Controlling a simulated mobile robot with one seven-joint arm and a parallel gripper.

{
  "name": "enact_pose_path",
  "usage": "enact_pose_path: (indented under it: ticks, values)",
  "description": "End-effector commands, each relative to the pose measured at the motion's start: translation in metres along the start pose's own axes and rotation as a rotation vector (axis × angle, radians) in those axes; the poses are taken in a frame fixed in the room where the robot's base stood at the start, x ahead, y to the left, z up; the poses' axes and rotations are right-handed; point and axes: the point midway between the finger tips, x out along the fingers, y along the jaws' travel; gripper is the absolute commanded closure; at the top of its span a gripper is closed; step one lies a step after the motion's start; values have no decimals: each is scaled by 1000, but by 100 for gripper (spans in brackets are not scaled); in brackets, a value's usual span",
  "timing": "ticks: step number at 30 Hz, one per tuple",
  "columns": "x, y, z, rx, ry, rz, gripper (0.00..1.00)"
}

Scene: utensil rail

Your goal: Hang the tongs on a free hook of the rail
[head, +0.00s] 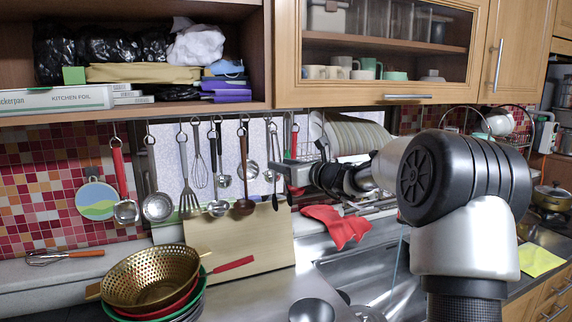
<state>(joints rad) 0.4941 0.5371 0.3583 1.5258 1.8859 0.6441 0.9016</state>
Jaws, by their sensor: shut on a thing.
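The rail runs under the wall cabinets, with a row of hooks (195,121) and several utensils hanging from them. My gripper (284,170) reaches in from the right at the right end of this row. It is shut on what looks like the tongs (274,186), a slim, dark-tipped tool hanging upright near the rail. My wrist and fingers partly hide the grip. I cannot tell whether the top of the tongs touches a hook. Which hooks are free is also unclear among the crowded utensils.
A cutting board (240,245) and a brass colander (155,275) are below.

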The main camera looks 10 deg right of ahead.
Motion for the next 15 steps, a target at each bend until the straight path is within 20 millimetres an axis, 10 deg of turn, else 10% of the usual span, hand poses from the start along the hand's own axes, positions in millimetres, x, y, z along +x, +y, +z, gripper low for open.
enact_pose_path:
  ticks: [15]
  values:
    - [24, -6, -7, 0, -1, 0, 91]
